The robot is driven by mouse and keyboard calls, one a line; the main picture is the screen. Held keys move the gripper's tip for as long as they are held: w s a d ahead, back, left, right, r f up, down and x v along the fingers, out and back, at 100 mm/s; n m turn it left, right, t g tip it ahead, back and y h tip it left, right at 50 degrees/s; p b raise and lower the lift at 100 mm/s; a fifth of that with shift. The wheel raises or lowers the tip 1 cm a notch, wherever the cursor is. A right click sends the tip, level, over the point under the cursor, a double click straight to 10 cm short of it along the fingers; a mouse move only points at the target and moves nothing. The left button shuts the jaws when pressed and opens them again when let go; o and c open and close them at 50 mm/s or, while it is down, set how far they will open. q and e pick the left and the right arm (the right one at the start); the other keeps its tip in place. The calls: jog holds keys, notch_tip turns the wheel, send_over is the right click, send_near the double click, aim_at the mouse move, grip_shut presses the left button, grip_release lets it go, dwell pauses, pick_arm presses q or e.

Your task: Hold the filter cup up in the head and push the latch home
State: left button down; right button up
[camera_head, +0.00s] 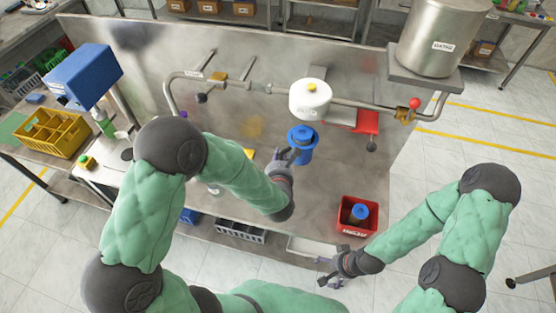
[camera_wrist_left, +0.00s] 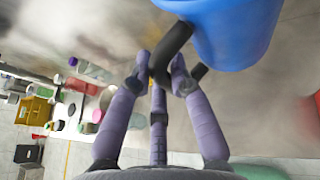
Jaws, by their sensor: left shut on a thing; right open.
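The blue filter cup (camera_head: 302,145) is upright just below the white head (camera_head: 310,100); I cannot tell whether they touch. My left gripper (camera_head: 286,156) is at the cup's left side. In the left wrist view its fingers (camera_wrist_left: 160,75) are shut on the cup's black handle (camera_wrist_left: 174,45), with the blue cup wall (camera_wrist_left: 235,30) beyond. My right gripper (camera_head: 328,272) is open and empty, low in front of the bench edge. I cannot tell which part is the latch; a yellow knob (camera_head: 312,87) sits on the head.
A pipe (camera_head: 350,104) runs beside the head to a valve with a red ball (camera_head: 415,103). A red bracket (camera_head: 367,122) is right of the head. A red bin (camera_head: 345,226) holds another blue piece. A steel tank (camera_head: 440,40) stands at upper right.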

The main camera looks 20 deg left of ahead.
pick_arm(q)
jog(key=w+r+p, duration=0.3)
jog(key=w+r, duration=0.2)
jog(key=w, duration=0.3)
jog(key=shift+w+r+p, duration=0.15)
jog(key=shift+w+p, duration=0.15)
jog(key=shift+w, duration=0.05)
pick_arm(e)
jog(key=shift+r, duration=1.8)
jog(key=shift+c, duration=0.2)
dwell(0.4)
